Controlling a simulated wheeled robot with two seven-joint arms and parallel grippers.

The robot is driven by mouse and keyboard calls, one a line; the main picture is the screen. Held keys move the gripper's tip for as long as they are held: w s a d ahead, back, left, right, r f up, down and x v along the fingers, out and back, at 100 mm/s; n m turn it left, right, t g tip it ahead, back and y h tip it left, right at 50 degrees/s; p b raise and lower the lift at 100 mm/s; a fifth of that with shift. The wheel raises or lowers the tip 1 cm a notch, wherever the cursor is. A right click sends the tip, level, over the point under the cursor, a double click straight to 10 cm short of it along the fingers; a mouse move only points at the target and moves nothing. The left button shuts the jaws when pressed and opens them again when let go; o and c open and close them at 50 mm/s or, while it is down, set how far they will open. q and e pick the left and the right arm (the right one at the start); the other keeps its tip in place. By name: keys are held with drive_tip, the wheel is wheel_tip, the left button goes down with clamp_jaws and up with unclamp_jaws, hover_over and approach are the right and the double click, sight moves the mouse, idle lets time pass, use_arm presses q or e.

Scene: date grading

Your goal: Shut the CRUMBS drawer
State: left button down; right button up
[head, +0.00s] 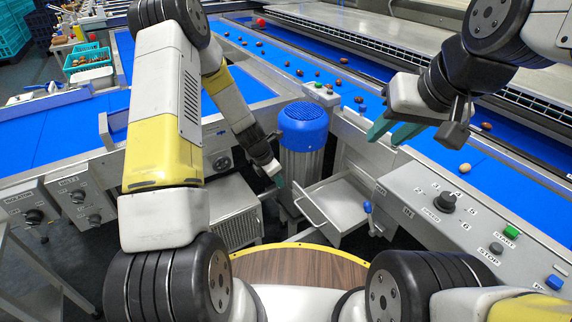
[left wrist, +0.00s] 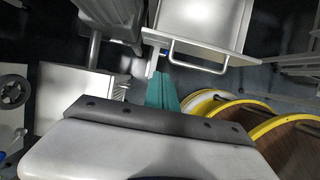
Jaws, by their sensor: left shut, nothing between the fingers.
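A grey metal drawer (head: 340,204) stands pulled out and empty below the sorting line, just right of the blue motor. No CRUMBS label can be read on it. Its bar handle (head: 308,210) is on the near left side. In the left wrist view the drawer (left wrist: 200,22) is at the top, with its handle (left wrist: 198,62) below the front edge. My left gripper (head: 277,180) is shut and empty, just left of the handle; its teal fingers (left wrist: 162,92) point toward the handle's left end. My right gripper (head: 393,132) is open and empty above the belt edge.
A blue ribbed motor (head: 303,140) stands close to my left gripper. A control panel (head: 470,215) with a knob and buttons is to the right. A blue-tipped lever (head: 368,208) is beside the drawer. Dates lie on the blue belt (head: 345,90).

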use_arm(q)
approach(300, 195)
wheel_tip(300, 195, down, 4)
drive_tip(key=s+a, duration=0.2)
drive_tip(key=shift+w+d+f, duration=0.15)
drive_tip(key=shift+w+d, duration=1.3)
drive_tip(key=shift+d, duration=0.1)
drive_tip(key=shift+w+d, duration=0.1)
drive_tip(key=shift+d, duration=0.05)
